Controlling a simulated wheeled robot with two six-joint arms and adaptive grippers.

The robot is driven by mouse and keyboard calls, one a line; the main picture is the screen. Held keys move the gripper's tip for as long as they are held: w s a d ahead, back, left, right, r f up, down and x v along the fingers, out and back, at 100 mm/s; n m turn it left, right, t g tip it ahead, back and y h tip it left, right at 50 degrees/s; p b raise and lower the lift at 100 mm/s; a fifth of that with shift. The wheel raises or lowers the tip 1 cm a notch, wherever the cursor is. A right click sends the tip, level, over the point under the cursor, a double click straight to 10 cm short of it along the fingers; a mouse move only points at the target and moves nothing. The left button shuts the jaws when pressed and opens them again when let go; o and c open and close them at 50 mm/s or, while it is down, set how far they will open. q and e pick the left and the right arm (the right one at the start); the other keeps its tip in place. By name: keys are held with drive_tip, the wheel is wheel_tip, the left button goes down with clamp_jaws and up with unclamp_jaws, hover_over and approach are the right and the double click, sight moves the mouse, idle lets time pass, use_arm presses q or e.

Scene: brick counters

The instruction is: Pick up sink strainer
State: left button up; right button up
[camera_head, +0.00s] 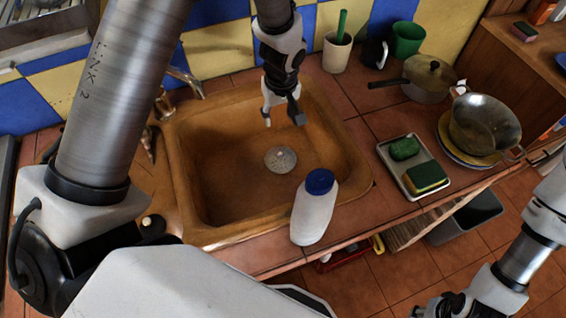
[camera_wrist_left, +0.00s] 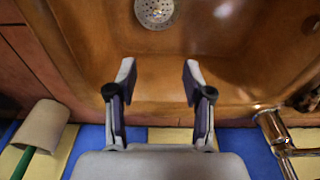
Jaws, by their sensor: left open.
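The sink strainer (camera_head: 281,159) is a round, light metal disc with small holes, lying on the floor of the brown sink (camera_head: 222,183). In the left wrist view the strainer (camera_wrist_left: 155,12) is at the top edge, partly cut off, beyond my fingertips. My left gripper (camera_head: 282,113) is open and empty, over the back part of the sink, apart from the strainer. Its two fingers also show apart in the left wrist view (camera_wrist_left: 158,75). My right gripper (camera_head: 440,306) is low at the bottom right, dark and partly cut off; its fingers are not clear.
A white bottle with a blue cap (camera_head: 315,208) stands at the sink's front right rim. A tray (camera_head: 396,175) with a sponge and a green scrubber lies right of the sink. A faucet (camera_head: 186,80) stands at the back left. A cup (camera_head: 337,52) stands behind.

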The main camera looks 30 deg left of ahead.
use_arm(q)
drive_tip(key=b, duration=1.1)
hover_over(281, 154)
drive_tip(key=f, duration=0.9)
drive_tip(key=s+f, duration=0.1)
drive_tip(key=f, duration=0.3)
drive_tip(key=shift+d+f, duration=0.2)
drive_tip(key=shift+d, duration=0.05)
drive_tip(key=shift+f, duration=0.3)
drive_tip(key=f, duration=0.4)
drive_tip(key=w+f, duration=0.1)
drive_tip(key=f, duration=0.2)
drive_tip(key=shift+a+b, duration=0.3)
clamp_jaws()
